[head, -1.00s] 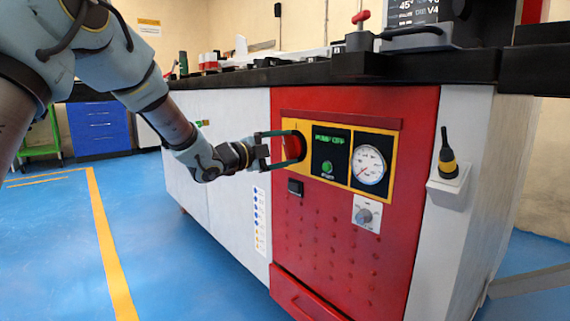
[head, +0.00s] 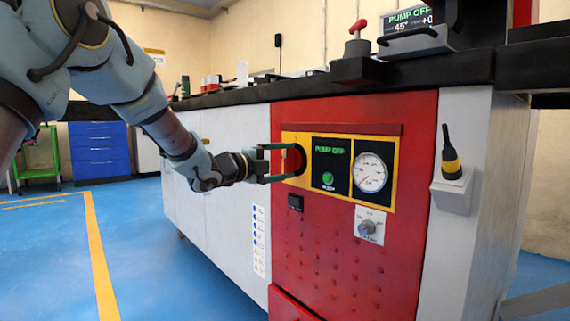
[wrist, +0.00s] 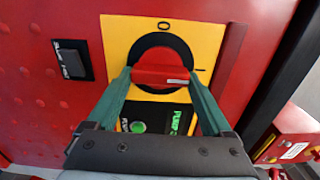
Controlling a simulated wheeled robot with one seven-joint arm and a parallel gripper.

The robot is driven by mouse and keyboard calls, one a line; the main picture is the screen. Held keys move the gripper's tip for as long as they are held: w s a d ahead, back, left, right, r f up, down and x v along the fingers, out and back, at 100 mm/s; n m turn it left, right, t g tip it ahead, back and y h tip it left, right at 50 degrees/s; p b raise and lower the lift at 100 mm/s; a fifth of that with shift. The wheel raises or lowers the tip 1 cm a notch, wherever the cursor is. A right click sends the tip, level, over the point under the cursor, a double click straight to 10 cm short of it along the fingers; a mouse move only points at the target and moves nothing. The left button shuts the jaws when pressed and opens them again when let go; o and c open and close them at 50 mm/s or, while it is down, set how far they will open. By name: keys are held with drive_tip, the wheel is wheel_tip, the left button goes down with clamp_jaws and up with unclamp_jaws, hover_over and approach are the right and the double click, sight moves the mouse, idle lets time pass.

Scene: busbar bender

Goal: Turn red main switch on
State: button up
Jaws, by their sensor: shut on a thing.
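The red main switch (wrist: 160,75) is a red handle on a black round base, set in a yellow plate (wrist: 118,29) with a "0" mark above it and a line mark at its right. In the wrist view the handle lies crosswise, close to level. My gripper (wrist: 160,78) is shut on the handle, one finger at each end of it. In the head view my gripper (head: 283,162) reaches the switch (head: 294,160) from the left. The display (head: 329,149) beside the switch reads "PUMP OFF" in green.
A green button (head: 327,178) and a pressure gauge (head: 370,172) sit right of the switch. A grey knob (head: 367,227) and a small black rocker (head: 295,202) are below. The black worktop (head: 250,94) overhangs the red panel. Blue floor is free at the left.

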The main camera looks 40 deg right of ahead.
drive_tip(key=shift+f, duration=0.1)
drive_tip(key=o, duration=1.1)
drive_tip(key=shift+o, duration=0.2)
drive_tip(key=a+p, duration=0.2)
drive_tip(key=a, duration=0.8)
drive_tip(key=shift+w+a, duration=0.3)
drive_tip(key=shift+a, duration=0.1)
